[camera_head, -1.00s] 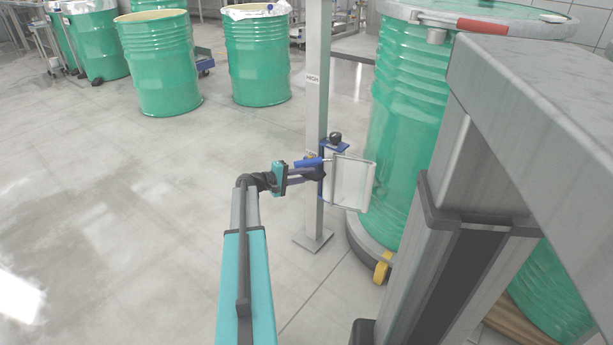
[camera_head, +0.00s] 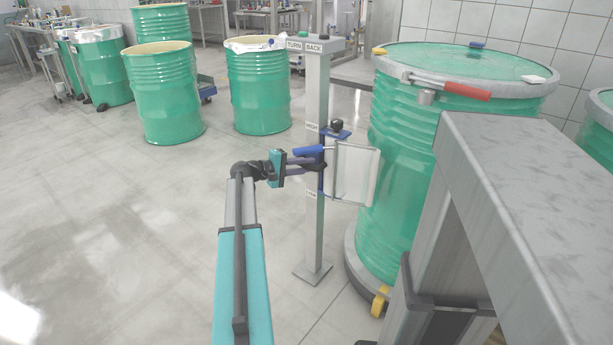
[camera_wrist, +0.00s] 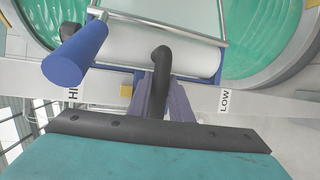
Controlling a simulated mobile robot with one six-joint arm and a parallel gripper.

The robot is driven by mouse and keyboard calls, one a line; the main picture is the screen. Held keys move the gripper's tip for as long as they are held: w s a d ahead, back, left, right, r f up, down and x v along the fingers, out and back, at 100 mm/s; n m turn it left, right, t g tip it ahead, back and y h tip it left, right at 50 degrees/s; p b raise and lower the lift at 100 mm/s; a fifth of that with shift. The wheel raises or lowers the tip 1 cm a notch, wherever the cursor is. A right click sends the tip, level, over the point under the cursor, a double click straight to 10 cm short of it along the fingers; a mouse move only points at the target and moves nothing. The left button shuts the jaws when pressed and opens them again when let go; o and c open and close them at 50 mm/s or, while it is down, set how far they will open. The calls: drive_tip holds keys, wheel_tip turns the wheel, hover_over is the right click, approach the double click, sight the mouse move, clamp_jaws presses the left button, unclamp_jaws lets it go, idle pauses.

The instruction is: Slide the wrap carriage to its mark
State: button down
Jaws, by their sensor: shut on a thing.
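The wrap carriage (camera_head: 337,134) is a blue bracket with a black knob, riding on a grey upright post (camera_head: 314,240). It carries a white film roll (camera_head: 352,172), and a blue cylindrical grip (camera_wrist: 76,54) sticks out from it. The post has a HIGH label (camera_head: 312,127) near the carriage's top and a LOW label (camera_head: 311,193) below it. A small yellow piece (camera_wrist: 127,90) shows at the carriage's edge, on the HIGH side, in the wrist view. My gripper (camera_head: 322,166) is shut on the carriage's black handle (camera_wrist: 160,62); its fingertips partly hide the handle.
A wrapped green drum (camera_head: 400,170) with a red-handled clamp ring stands just right of the roll. A grey frame (camera_head: 540,170) fills the near right. A TURN BACK sign (camera_head: 305,45) tops the post. More green drums (camera_head: 165,100) stand at back left. The floor at left is clear.

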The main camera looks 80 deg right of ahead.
wheel_tip(320, 180, up, 7)
drive_tip(key=shift+d+r+p, duration=0.1)
drive_tip(key=shift+p, duration=1.05)
drive_tip(key=c, duration=1.6)
unclamp_jaws()
drive_tip(key=shift+w, duration=0.1)
drive_tip(key=shift+w+a, duration=0.1)
drive_tip(key=shift+a, duration=0.1)
drive_tip(key=p+v, duration=0.1)
drive_tip(key=v, duration=1.2)
drive_tip(key=shift+w+a, duration=0.1)
drive_tip(key=shift+w, duration=0.05)
